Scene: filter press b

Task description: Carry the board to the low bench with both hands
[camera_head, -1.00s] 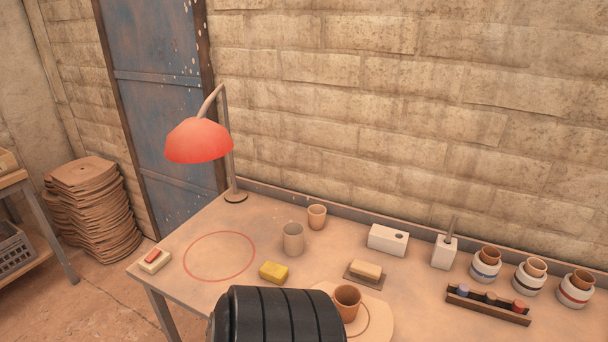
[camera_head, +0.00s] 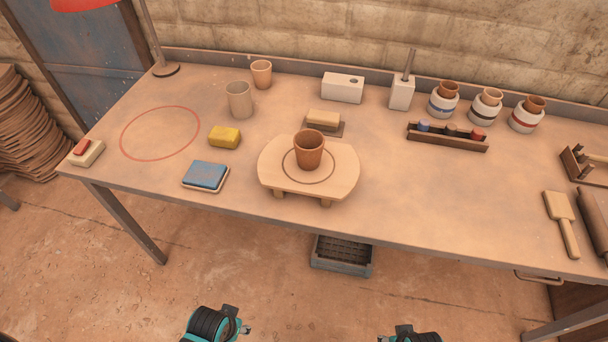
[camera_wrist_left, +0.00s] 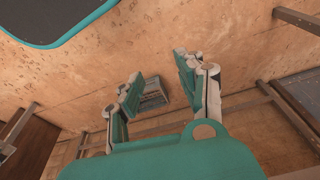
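The board (camera_head: 275,179) is a pale wooden disc with cut-off sides and short feet. It stands near the table's front edge in the head view. A brown clay cup (camera_head: 309,150) stands upright on it, inside a dark drawn ring. My left gripper (camera_wrist_left: 158,92) is open and empty in the left wrist view. Both arms show only at the bottom edge of the head view, in front of the table and apart from the board. My right gripper is mostly cut off there, so its fingers cannot be read. I cannot make out a low bench.
A blue pad (camera_head: 206,175), a yellow sponge (camera_head: 224,137) and a soap block on a dark plate (camera_head: 323,118) lie close around the board. Glaze jars (camera_head: 485,107) and a bottle rack (camera_head: 447,138) stand farther right. A grey crate (camera_head: 342,256) is below the table.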

